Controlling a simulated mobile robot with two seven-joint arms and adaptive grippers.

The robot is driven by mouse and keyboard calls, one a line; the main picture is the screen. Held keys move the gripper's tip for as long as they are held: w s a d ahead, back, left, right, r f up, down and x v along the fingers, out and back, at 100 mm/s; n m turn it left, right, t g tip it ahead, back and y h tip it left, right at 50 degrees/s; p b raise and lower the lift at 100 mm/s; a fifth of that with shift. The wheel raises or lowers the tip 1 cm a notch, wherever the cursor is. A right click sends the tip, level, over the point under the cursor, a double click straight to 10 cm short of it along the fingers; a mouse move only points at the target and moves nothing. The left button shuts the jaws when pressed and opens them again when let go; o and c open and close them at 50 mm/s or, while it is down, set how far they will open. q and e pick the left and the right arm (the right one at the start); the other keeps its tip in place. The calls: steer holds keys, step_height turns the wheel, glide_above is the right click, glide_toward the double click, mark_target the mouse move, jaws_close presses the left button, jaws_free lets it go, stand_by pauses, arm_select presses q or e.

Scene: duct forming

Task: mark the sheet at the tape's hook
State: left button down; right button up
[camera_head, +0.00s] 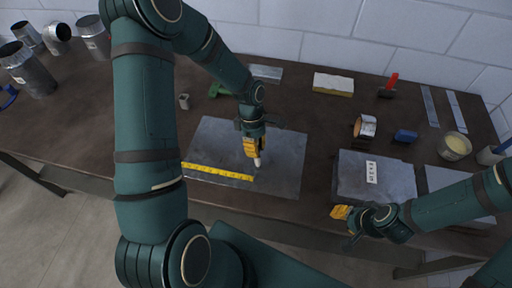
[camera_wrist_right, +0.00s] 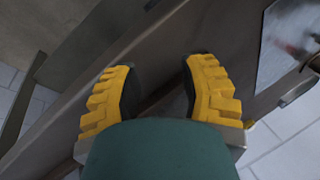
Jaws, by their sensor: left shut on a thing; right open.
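The grey metal sheet (camera_head: 285,150) lies flat on the brown table. A yellow tape (camera_head: 215,172) lies along its front part, from the sheet's left edge to an end at right; the hook itself is too small to make out. My left gripper (camera_head: 255,150) is shut on a pale marker (camera_head: 257,162), mostly hidden by the fingers. The marker points down just above the tape's right end; I cannot tell whether it touches the sheet. My right gripper (camera_head: 342,212) is at the table's front edge, right of the sheet; its yellow fingers are open and empty in the right wrist view (camera_wrist_right: 160,90).
A stack of labelled grey sheets (camera_head: 350,185) lies behind my right gripper. A tape roll (camera_head: 365,127), blue block (camera_head: 405,136), red-handled tool (camera_head: 389,84) and round tub (camera_head: 455,146) stand at right. Metal duct pieces (camera_head: 35,75) stand at far left.

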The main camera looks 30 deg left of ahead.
arm_select(q)
steer(key=shift+r+p, duration=1.6)
steer(key=shift+r, duration=0.8)
arm_select(e)
steer(key=shift+r, duration=1.6)
arm_select(q)
steer(key=shift+r+p, duration=0.6)
steer(key=shift+r, duration=0.55)
arm_select(e)
steer(key=shift+r, duration=0.6)
